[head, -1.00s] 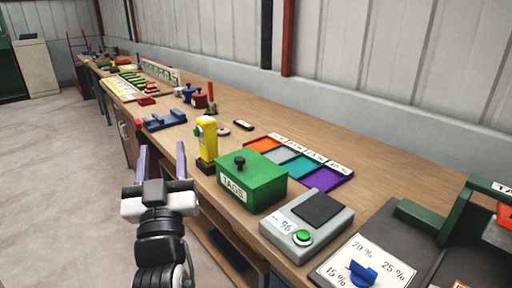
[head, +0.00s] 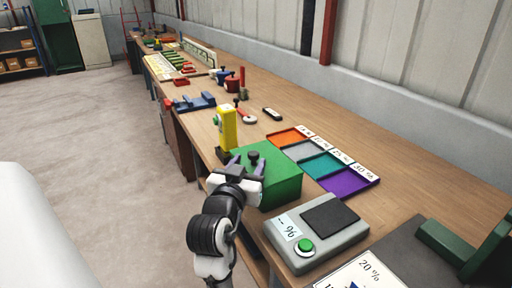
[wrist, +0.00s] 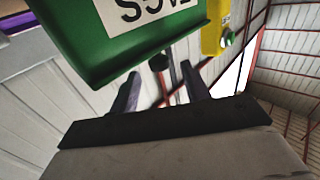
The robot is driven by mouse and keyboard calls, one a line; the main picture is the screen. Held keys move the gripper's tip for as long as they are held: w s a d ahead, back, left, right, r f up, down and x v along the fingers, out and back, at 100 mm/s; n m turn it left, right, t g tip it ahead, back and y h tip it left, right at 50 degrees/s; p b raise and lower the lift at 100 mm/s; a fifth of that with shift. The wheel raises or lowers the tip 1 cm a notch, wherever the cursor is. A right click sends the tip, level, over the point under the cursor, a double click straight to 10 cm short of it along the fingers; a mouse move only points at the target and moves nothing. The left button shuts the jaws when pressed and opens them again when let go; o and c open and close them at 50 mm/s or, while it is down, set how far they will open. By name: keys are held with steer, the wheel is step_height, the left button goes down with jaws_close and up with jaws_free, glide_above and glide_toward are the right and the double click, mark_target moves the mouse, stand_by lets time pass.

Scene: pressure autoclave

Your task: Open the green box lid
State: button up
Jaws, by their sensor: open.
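The green box (head: 286,192) stands on the bench with its lid shut and a black knob (head: 253,155) on top. My gripper (head: 247,165) is at the front of the box, its two purple-grey fingers apart and empty. In the head view the knob appears just beyond the fingertips; I cannot tell whether they touch it. The wrist view shows the box (wrist: 65,30) upside down with its white label, close above the open fingers (wrist: 160,70). A dark knob shape (wrist: 158,62) shows between the fingers there. My gripper hides the box's front label in the head view.
A yellow post (head: 228,128) stands close to the box's left. A grey scale (head: 318,235) with a green button is in front at the right. Open floor (head: 95,140) is at the left.

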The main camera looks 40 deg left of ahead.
mark_target(265, 156)
steer(key=p+x, duration=0.1)
steer(key=x, duration=0.5)
steer(key=shift+w+a, duration=0.1)
steer(key=shift+w, duration=0.15)
jaws_close()
